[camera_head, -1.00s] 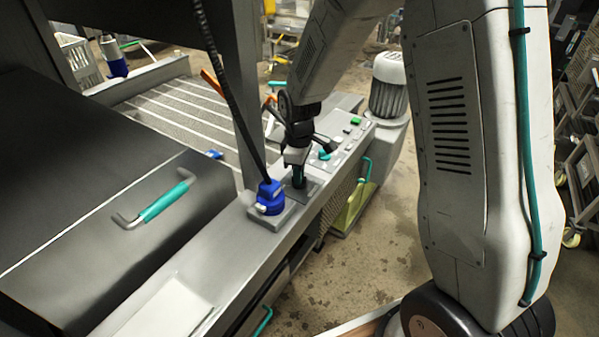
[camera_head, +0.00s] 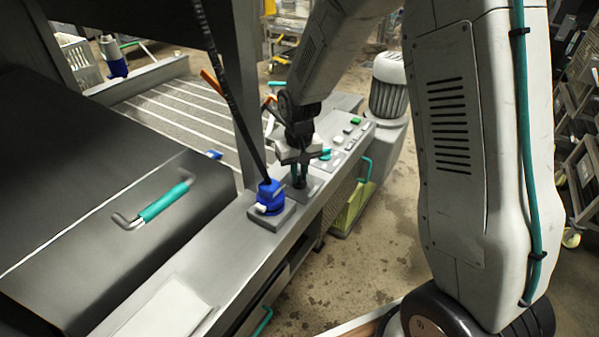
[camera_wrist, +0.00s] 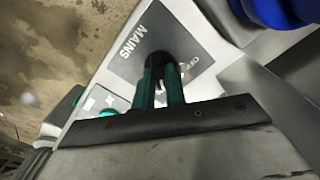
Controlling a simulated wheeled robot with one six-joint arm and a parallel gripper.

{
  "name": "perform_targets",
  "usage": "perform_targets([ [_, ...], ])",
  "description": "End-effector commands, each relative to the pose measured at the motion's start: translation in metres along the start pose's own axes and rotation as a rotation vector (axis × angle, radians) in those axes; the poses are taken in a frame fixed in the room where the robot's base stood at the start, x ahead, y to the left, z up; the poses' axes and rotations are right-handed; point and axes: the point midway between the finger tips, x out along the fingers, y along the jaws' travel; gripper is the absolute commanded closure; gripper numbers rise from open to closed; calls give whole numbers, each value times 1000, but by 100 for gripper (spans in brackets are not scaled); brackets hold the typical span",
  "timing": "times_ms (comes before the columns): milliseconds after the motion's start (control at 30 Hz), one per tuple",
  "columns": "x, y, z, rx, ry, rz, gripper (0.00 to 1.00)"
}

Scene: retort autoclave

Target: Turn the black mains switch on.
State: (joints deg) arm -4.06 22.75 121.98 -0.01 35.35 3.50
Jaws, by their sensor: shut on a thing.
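The black mains switch (camera_wrist: 157,68) sits on a grey plate marked MAINS (camera_wrist: 120,68). Part of an "OFF" mark shows beside it in the wrist view. My gripper (camera_wrist: 158,76) has its two green fingers closed around the switch knob, one on each side. In the head view my gripper (camera_head: 298,183) points straight down onto the mains plate (camera_head: 313,190) on the machine's ledge. The fingers hide most of the knob, so I cannot tell its exact setting.
A blue connector (camera_head: 270,198) with a black cable stands close to the left of my gripper. A row of panel buttons (camera_head: 345,139) lies beyond it. A lid with a teal handle (camera_head: 163,203) is at the left. Open floor lies right of the ledge.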

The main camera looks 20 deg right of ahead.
Motion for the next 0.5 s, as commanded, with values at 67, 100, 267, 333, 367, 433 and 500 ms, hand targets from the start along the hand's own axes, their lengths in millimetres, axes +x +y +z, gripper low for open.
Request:
perform_targets([
  [67, -2, 0, -2, 45, 6, 0, 100],
  [100, -2, 0, -2, 66, 7, -1, 100],
  [267, -2, 0, -2, 132, 7, -1, 100],
  [333, -2, 0, -2, 151, 7, -1, 100],
  [367, -2, 0, -3, 158, 7, -1, 100],
  [433, -2, 0, -3, 170, 8, -1, 100],
  [500, -2, 0, -3, 177, 8, -1, 100],
])
